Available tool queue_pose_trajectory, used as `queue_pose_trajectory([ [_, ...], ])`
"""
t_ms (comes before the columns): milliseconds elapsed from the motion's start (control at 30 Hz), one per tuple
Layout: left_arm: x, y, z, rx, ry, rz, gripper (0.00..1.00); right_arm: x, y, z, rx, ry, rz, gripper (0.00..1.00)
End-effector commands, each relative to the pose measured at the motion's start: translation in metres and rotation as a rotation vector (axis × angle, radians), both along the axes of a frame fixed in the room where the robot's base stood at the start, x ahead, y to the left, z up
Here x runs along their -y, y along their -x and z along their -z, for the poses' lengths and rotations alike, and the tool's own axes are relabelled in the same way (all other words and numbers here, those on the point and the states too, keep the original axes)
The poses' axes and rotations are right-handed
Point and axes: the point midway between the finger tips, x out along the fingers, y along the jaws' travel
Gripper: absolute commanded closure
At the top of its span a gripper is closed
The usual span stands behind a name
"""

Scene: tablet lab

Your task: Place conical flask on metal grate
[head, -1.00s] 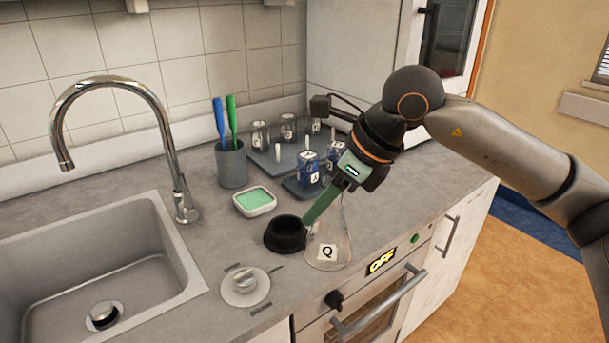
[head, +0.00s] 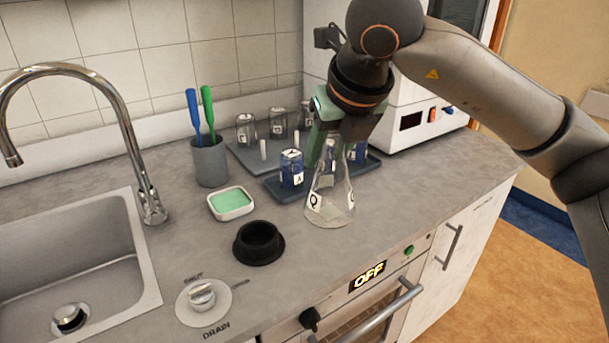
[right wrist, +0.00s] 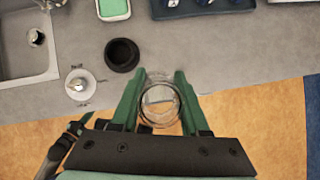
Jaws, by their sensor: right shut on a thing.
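The conical flask (head: 329,203) is clear glass with a white Q label. It is upright in the head view, in front of the blue tray. My right gripper (head: 334,150) is shut on its upper part, with the green fingers on either side. In the right wrist view the flask (right wrist: 160,102) shows from above between the fingers (right wrist: 160,76). I cannot tell whether its base touches the counter. I cannot make out a metal grate. A dark part with a green strip at the lower left of the right wrist view may be my left gripper; its jaws are unclear.
A black ring-shaped stand (head: 259,243) is left of the flask. The blue tray (head: 280,190) with blue-filled beakers is behind it. A green sponge dish (head: 231,205), cup (head: 210,163) and sink (head: 75,240) lie left. A white machine (head: 410,125) stands behind right; the counter's right is clear.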

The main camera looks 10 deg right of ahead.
Motion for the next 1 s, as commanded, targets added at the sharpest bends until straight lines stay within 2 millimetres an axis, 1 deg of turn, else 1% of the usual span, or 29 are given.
queue_pose_trajectory([
  [367,-0.005,-0.002,-0.013,0.016,-0.006,-0.010,1.00,0.054,-0.071,0.039,-0.005,0.000,0.008,1.00],
  [400,-0.007,-0.001,-0.011,0.014,-0.007,-0.011,1.00,0.057,-0.075,0.050,-0.006,0.000,0.004,1.00],
  [500,-0.009,0.001,-0.009,0.008,-0.012,-0.015,1.00,0.065,-0.087,0.067,-0.005,0.001,0.004,1.00],
  [600,-0.011,0.002,-0.008,0.004,-0.015,-0.019,1.00,0.072,-0.095,0.080,-0.003,0.001,0.003,1.00],
  [767,-0.011,0.003,-0.008,0.003,-0.014,-0.019,1.00,0.075,-0.102,0.089,-0.001,0.000,0.001,1.00],
  [833,-0.011,0.003,-0.008,0.003,-0.014,-0.019,1.00,0.079,-0.106,0.096,-0.003,0.000,0.002,1.00],
  [867,-0.011,0.003,-0.009,0.002,-0.015,-0.019,1.00,0.081,-0.108,0.099,-0.004,0.001,0.001,1.00],
  [1000,-0.011,0.004,-0.010,0.002,-0.015,-0.019,1.00,0.080,-0.107,0.120,-0.004,0.002,0.000,1.00],
])
